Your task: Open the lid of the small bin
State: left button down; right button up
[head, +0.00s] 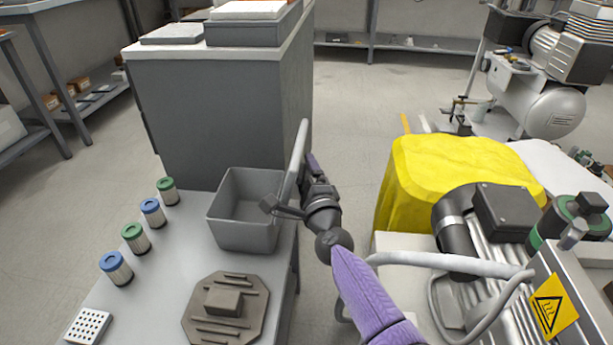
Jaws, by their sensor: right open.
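The small grey bin (240,238) sits on the bench, its inside visible and empty from above. A light grey panel that looks like its lid (298,142) stands nearly upright along the bin's right side, tilted a little to the right at the top. My right gripper (290,186) is open at the lid's lower part, with one dark finger reaching left over the bin's right rim. Whether the fingers touch the lid cannot be told. My left gripper is not in view.
Several blue- and green-capped filters (151,212) line the bench's left side. A brown octagonal plate (226,312) lies in front of the bin. A grey cabinet (220,110) stands behind it. A yellow-covered object (450,175) and compressor parts (500,215) stand at the right.

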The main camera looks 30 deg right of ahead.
grip_shut()
dwell(1.4)
